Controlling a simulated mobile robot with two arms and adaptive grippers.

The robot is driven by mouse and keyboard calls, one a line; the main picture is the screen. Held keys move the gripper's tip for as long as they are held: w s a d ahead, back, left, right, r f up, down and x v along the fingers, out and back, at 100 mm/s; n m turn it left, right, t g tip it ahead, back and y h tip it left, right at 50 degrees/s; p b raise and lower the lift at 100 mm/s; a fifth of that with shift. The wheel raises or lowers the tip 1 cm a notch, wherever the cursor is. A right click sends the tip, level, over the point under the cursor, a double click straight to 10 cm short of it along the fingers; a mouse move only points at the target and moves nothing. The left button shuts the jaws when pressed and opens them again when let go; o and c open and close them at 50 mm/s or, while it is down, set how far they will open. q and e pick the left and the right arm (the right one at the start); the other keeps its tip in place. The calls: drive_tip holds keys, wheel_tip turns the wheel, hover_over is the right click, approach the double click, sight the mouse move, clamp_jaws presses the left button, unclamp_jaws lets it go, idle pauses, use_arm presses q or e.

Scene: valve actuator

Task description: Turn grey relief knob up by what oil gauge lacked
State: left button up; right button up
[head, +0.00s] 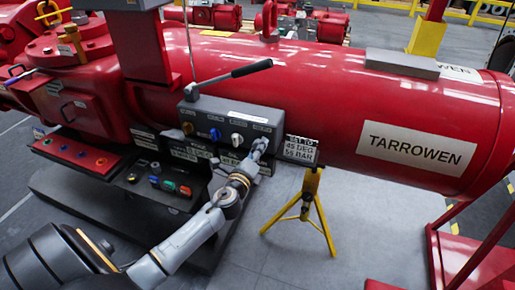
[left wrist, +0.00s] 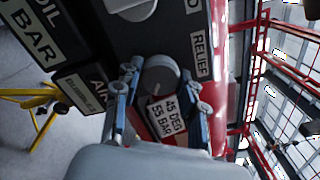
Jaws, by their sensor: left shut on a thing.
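The grey relief knob (left wrist: 160,75) shows in the left wrist view beside a plate reading RELIEF (left wrist: 199,54). My left gripper (left wrist: 163,88) has one finger on each side of this knob and is shut on it. In the head view my left gripper (head: 260,148) is at the right end of the grey control box (head: 225,118) and hides the knob. A sign (head: 301,149) reading 45 DEG, 55 BAR hangs right of the gripper. A plate with OIL and BAR (left wrist: 35,30) is partly in the left wrist view; no oil reading is legible. My right gripper is not in view.
A blue knob (head: 215,134) and a white knob (head: 237,140) sit left of the gripper on the box. A lever with a black handle (head: 252,68) rises above it. A yellow stand (head: 305,205) is on the floor at right. The red TARROWEN cylinder (head: 330,95) is behind.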

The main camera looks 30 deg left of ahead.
use_arm(q)
drive_tip(key=shift+m, duration=0.4)
drive_tip(key=o, duration=1.2)
drive_tip(key=shift+c, duration=0.2)
drive_tip(key=v, duration=1.2)
drive_tip(key=shift+f, duration=0.1)
